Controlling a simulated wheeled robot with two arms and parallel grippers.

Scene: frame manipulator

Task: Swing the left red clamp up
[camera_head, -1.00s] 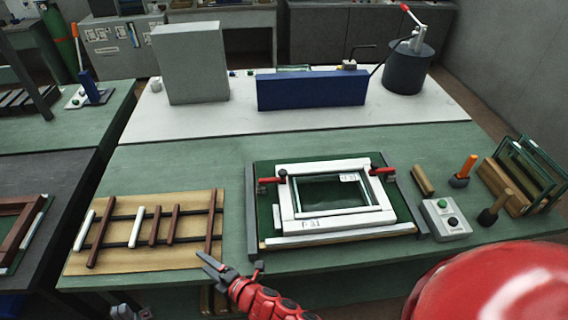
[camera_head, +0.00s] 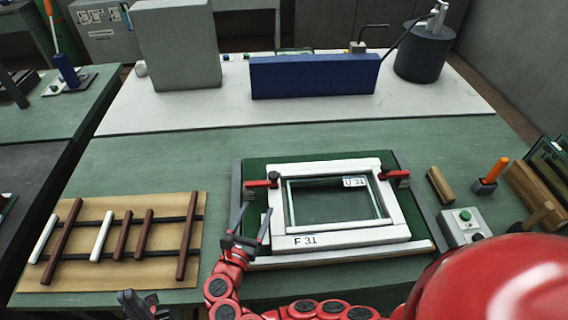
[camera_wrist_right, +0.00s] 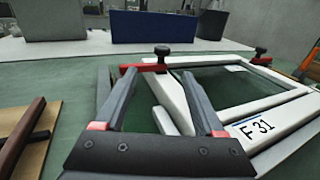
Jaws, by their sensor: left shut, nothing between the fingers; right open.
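The left red clamp (camera_head: 260,184) is a red bar with a black knob, lying flat at the frame's upper-left corner. It also shows in the right wrist view (camera_wrist_right: 146,67), beyond my fingertips. My right gripper (camera_head: 256,208) is open and empty, pointing at this clamp from the near side; its fingers (camera_wrist_right: 160,80) show no clear contact. The right red clamp (camera_head: 397,175) also lies flat, at the upper-right corner. The white frame (camera_head: 350,236), labelled F 31, surrounds a glass pane. My left gripper (camera_head: 138,304) is shut and empty at the bottom edge, partly cut off.
A wooden board (camera_head: 60,275) with brown and white strips lies at left. At right are a button box (camera_head: 462,226), a wooden block (camera_head: 440,186) and an orange-handled tool (camera_head: 493,172). A blue box (camera_head: 315,76) stands behind. The green table between is clear.

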